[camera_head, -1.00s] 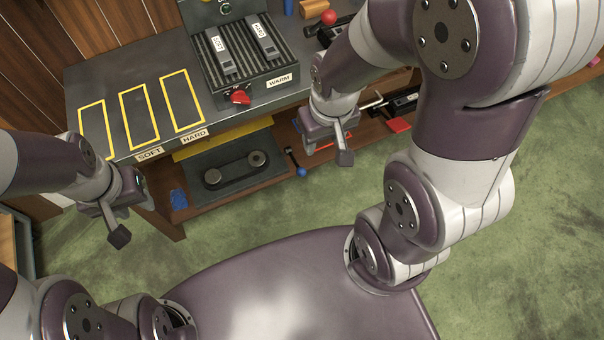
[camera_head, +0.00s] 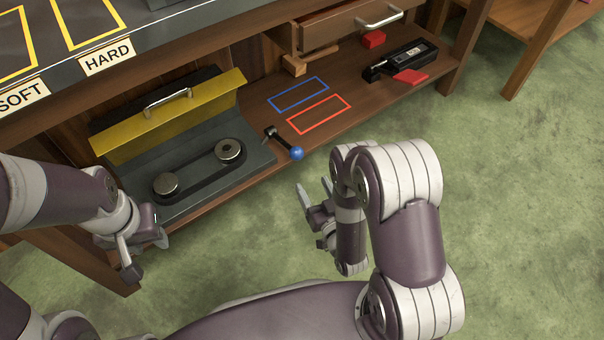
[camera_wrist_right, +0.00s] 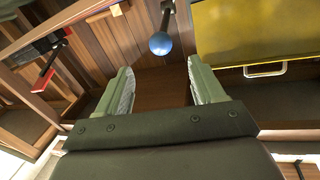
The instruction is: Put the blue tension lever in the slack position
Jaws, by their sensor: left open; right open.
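The blue tension lever is a short dark arm with a blue ball (camera_head: 297,153) at its end. It sticks out from the right side of the dark belt unit (camera_head: 207,188) on the lower shelf, ball toward the front edge. In the right wrist view the blue ball (camera_wrist_right: 160,43) is beyond the fingertips, roughly centred between them. My right gripper (camera_head: 314,192) is open and empty, in front of the shelf and apart from the ball; its fingers also show in the right wrist view (camera_wrist_right: 158,80). My left gripper (camera_head: 146,257) is at the shelf's left front, and its fingers are partly hidden.
A yellow cover (camera_head: 172,120) with a metal handle is raised behind the belt unit. Blue (camera_head: 298,94) and red (camera_head: 319,114) outlines mark the shelf. A black device (camera_head: 408,62) lies at the right with a red piece. A drawer (camera_head: 350,24) hangs above.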

